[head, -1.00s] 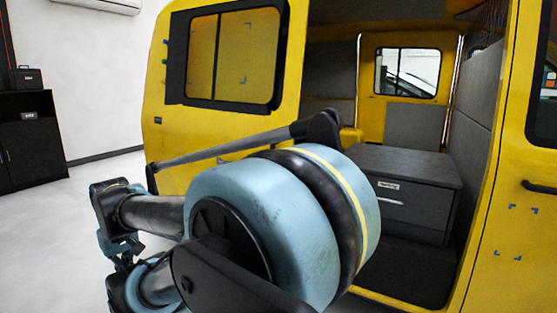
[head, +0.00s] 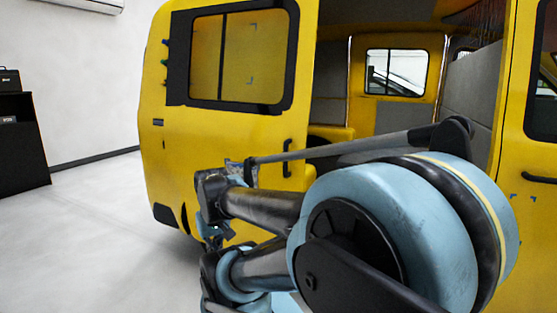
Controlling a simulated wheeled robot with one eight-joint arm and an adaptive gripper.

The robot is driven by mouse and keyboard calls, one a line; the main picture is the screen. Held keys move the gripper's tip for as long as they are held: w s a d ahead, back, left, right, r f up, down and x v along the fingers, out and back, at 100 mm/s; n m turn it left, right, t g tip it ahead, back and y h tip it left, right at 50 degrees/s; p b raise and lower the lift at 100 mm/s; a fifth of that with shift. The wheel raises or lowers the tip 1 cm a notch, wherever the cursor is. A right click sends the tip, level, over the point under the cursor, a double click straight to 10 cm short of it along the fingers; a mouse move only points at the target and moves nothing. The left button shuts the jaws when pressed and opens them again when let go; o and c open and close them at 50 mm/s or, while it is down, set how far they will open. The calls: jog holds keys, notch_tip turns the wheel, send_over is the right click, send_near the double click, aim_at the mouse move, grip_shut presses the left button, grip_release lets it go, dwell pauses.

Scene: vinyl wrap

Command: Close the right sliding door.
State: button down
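The right sliding door (head: 215,145) is the yellow panel with a dark-framed window on the van's side. It stands slid back to the left, and the doorway (head: 335,120) to its right is open. A black upright handle (head: 287,158) sits near the door's right edge. My arm reaches across the front of the van from the lower right. My gripper (head: 215,238) is in front of the lower part of the door, left of and below the handle. Its fingers are small and partly hidden by my arm, so I cannot tell whether they are open or touching the door.
The van's front door (head: 537,150) is at the right edge. A grey-lined interior with a rear window (head: 396,72) shows through the doorway. A black cabinet (head: 20,145) stands at the far left. The pale floor (head: 100,230) left of the van is clear.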

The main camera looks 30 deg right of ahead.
jog(key=w+d+r+g+h, duration=0.2)
jog(key=w+d+r+h, duration=0.3)
jog(key=w+d+r, duration=0.4)
jog(key=w+d+r+g+h, duration=0.1)
jog(key=w+d+r+h, duration=0.35)
jog(key=w+d, duration=0.4)
jog(key=w+d+r+m+g+h, duration=0.2)
jog(key=w+d+g+h, duration=0.15)
jog(key=w, duration=0.35)
jog(key=w+d+r+m+g+h, duration=0.25)
jog(key=w+d+h, duration=0.2)
jog(key=w, duration=0.25)
jog(key=x, duration=1)
jog(key=shift+d+f+t, duration=0.3)
jog(key=shift+d+f, duration=0.05)
jog(key=shift+y, duration=0.25)
